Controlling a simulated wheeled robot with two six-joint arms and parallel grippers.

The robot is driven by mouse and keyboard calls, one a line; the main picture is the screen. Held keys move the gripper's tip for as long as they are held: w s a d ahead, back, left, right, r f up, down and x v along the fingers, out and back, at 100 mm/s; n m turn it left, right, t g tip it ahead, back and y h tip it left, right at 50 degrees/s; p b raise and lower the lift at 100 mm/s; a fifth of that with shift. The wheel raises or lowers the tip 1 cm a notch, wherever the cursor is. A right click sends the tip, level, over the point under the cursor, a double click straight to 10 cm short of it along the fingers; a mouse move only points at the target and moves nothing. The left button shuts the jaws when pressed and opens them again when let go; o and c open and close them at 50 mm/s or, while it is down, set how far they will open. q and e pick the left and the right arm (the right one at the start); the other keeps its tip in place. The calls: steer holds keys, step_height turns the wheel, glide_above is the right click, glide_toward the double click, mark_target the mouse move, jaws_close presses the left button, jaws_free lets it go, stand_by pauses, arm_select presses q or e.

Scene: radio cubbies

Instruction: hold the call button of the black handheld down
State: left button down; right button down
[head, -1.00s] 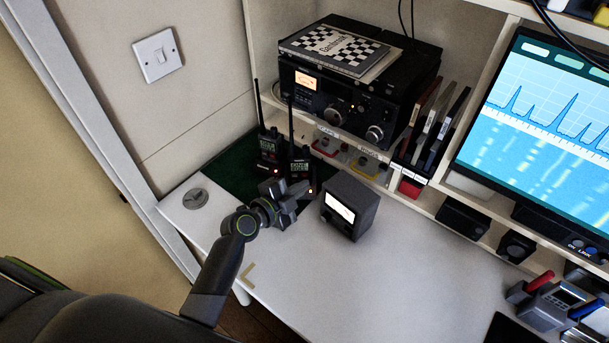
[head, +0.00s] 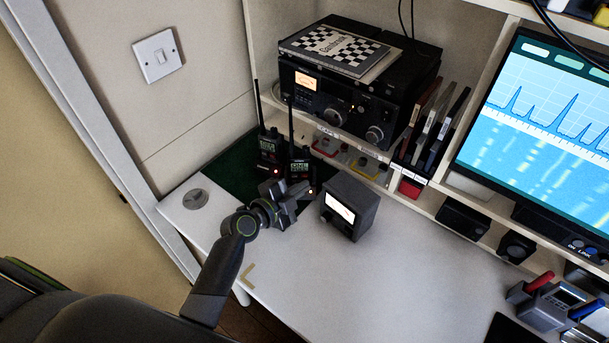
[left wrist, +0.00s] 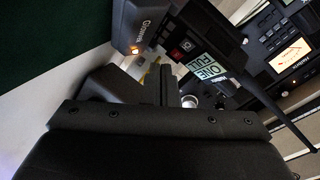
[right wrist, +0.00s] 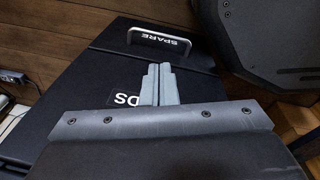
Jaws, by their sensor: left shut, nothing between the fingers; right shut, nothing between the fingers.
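Two dark handhelds with tall antennas stand at the back left in the head view, a left one (head: 267,152) and a right one (head: 300,167); I cannot tell their colours apart. My left gripper (head: 298,192) is shut and empty just in front of the right one, hiding its lower part. In the left wrist view, the shut fingers (left wrist: 166,84) are close to a black handheld (left wrist: 178,28) with a lit screen reading "ONE FULL" and a red mark. I cannot tell whether they touch it, and no call button shows clearly. My right gripper (right wrist: 158,84) is shut and empty.
A grey meter box (head: 350,208) stands close to the right of my left gripper. A large radio (head: 350,100) sits on the shelf behind. A green mat (head: 228,168) lies under the handhelds. My right gripper is over a dark case marked "SPARE" (right wrist: 100,65). The front desk is clear.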

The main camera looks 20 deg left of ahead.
stand_by(0.8)
arm_select(q)
steer(key=shift+w+a+b, duration=0.15)
steer(key=shift+w+b, duration=0.25)
steer(key=shift+b, duration=0.05)
steer(key=shift+w+a+b, duration=0.1)
steer(key=shift+w+b, duration=0.2)
stand_by(0.4)
steer(key=shift+s, duration=0.1)
stand_by(1.4)
steer(key=shift+s+d, duration=0.25)
steer(key=shift+s, duration=0.35)
steer(key=shift+s+d+b, duration=0.2)
steer(key=shift+s+d, duration=0.05)
steer(key=shift+s, duration=0.55)
steer(key=shift+s+d+b, duration=0.25)
steer(key=shift+s+d, duration=0.05)
steer(key=shift+s, duration=0.5)
steer(key=shift+s+d+b, duration=0.2)
steer(key=shift+s+d, duration=0.05)
steer(key=shift+s, duration=0.55)
